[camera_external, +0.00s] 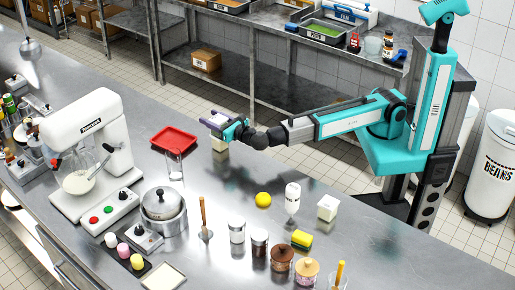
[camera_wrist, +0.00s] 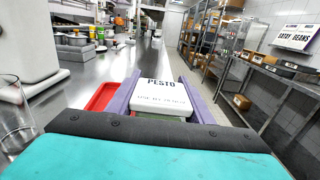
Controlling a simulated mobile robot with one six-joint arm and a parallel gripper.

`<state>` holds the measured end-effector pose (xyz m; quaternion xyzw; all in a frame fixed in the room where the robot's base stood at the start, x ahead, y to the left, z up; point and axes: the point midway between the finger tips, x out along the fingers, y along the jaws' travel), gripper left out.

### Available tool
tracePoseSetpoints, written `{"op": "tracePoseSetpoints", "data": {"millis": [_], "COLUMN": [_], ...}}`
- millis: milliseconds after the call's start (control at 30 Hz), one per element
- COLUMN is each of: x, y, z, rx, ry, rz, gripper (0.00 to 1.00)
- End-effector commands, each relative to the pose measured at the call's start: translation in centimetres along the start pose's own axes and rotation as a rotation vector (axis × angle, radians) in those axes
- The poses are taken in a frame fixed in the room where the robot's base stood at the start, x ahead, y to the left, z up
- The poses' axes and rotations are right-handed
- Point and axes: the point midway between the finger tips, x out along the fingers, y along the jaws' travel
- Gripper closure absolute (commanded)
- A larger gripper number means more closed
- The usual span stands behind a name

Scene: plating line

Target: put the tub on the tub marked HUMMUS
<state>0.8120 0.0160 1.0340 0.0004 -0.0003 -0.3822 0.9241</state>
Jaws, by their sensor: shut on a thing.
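My gripper (camera_external: 218,122) is shut on a white tub (camera_external: 220,144), near the far edge of the steel counter. In the wrist view the lid of this tub (camera_wrist: 160,97) reads PESTO and sits level between the two purple fingers of my gripper (camera_wrist: 162,100). I cannot tell how far its bottom is above the counter. Another pale square tub (camera_external: 327,207) stands upright on the counter, to the right and nearer the camera. Its marking is too small to read, so I cannot confirm HUMMUS. It is not seen in the wrist view.
A red tray (camera_external: 174,141) and a clear glass (camera_external: 174,166) are left of my gripper. Several jars line the front. The counter between is mostly clear.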

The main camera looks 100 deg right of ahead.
Motion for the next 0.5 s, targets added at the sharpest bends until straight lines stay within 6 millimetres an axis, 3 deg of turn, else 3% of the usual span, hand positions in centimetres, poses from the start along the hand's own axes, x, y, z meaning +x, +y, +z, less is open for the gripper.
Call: {"op": "tracePoseSetpoints", "data": {"millis": [433, 467, 500], "x": [0.00, 0.00, 0.00], "y": [-0.01, -0.01, -0.01], "z": [-0.39, -0.40, -0.37], "rx": [-0.001, -0.001, 0.000], "ry": [0.000, 0.000, 0.000], "rz": [0.000, 0.000, 0.000], "gripper": [0.80, 0.50, 0.43]}}
